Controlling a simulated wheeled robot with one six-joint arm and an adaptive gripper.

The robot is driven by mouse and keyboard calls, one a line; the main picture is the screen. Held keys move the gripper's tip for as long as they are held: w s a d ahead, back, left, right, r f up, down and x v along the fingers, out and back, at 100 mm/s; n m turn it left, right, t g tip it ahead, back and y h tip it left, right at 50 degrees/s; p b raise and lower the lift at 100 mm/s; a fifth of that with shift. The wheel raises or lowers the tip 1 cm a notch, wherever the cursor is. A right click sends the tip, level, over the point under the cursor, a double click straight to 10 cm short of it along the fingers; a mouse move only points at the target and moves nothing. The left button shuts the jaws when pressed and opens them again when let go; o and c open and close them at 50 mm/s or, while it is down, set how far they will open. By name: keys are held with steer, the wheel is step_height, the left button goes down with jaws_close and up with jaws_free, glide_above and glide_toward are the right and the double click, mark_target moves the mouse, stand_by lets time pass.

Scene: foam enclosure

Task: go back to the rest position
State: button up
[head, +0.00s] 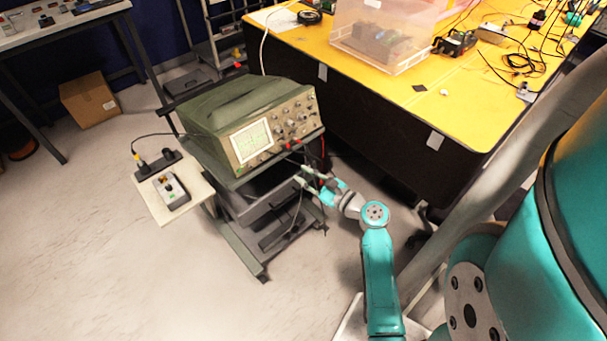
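My gripper (304,176) is at the end of my teal arm, in the middle of the head view. It is in front of a green oscilloscope (251,141) on a dark cart (262,212), just below the scope's front panel. Its two light fingertips look apart, with nothing seen between them. Whether it touches the cart or the cables there cannot be told.
Leads hang from the oscilloscope's front close to my gripper. A side shelf (152,205) with a small grey box (171,191) is left of the cart. A yellow-topped table (470,105) stands at the right. The floor (90,255) at lower left is clear.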

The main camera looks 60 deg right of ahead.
stand_by(0.4)
steer(key=s+a+f+n+g, duration=0.2)
steer(key=s+a+f+n, duration=0.15)
steer(key=a, duration=0.25)
steer(key=s+a+f+n+g, duration=0.1)
steer(key=s+a+f+n, duration=0.2)
steer(key=a, duration=0.4)
steer(key=s+a+f+n+g, duration=0.2)
steer(key=s+a+n, duration=0.1)
steer(key=a+n, duration=0.25)
steer(key=s+a+r+n+t+y, duration=0.1)
steer(key=s+a+r+n, duration=0.4)
steer(key=n, duration=0.5)
steer(key=s+a+r+n+t+y, duration=0.1)
steer(key=s+a+r+n, duration=0.4)
steer(key=s+r+n, duration=0.4)
steer(key=shift+s+a+n, duration=0.4)
steer(key=shift+s+n, duration=0.5)
steer(key=shift+s, duration=0.25)
steer(key=shift+r, duration=0.1)
